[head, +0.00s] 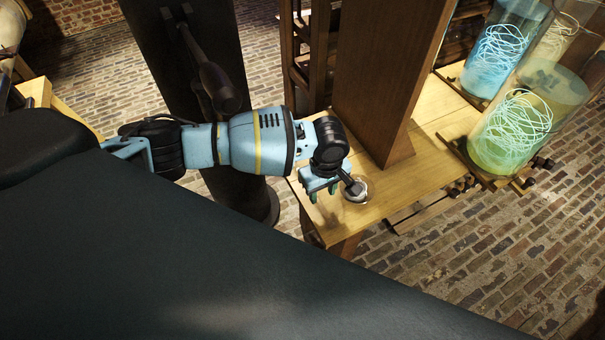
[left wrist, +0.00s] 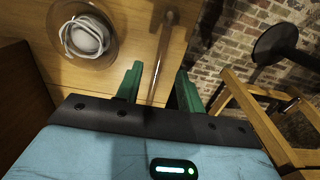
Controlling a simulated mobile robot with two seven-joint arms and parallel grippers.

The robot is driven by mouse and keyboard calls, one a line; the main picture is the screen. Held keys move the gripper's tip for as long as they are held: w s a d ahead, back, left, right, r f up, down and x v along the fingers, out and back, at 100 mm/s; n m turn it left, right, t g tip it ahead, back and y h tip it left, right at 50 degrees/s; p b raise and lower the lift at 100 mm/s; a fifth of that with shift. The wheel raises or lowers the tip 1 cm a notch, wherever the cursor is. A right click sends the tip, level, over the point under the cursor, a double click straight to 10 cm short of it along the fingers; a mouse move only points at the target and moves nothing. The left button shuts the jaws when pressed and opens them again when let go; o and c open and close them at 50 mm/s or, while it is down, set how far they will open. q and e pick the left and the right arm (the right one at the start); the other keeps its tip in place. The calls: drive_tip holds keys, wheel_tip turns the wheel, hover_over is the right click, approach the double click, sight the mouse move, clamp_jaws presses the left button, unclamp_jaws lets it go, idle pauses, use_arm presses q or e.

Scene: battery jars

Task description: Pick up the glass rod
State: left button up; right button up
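A thin brownish, see-through-looking rod (left wrist: 162,52), which looks like the glass rod, shows in the left wrist view. It lies over the wooden table, with a rounded knob at its far end. My left gripper (left wrist: 158,84) has its two green fingers apart, one on either side of the rod's near part, with gaps to both. I cannot tell how high the fingers are over the table. In the head view my left gripper (head: 322,193) is over the table's near end, and I cannot make out the rod there. My right gripper is not in view.
A round glass vessel with a pale coil (left wrist: 86,37) stands left of the fingers. A wooden post (head: 388,80) rises behind the gripper. Large glass jars with glowing wires, one yellow-green (head: 520,125) and one blue (head: 497,55), stand right. A dark column (head: 195,80) stands left.

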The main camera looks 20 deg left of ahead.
sight(320, 204)
use_arm(q)
drive_tip(key=shift+a+f+b, duration=0.1)
drive_tip(key=shift+f+b, duration=0.35)
drive_tip(key=shift+f, duration=2.25)
clamp_jaws()
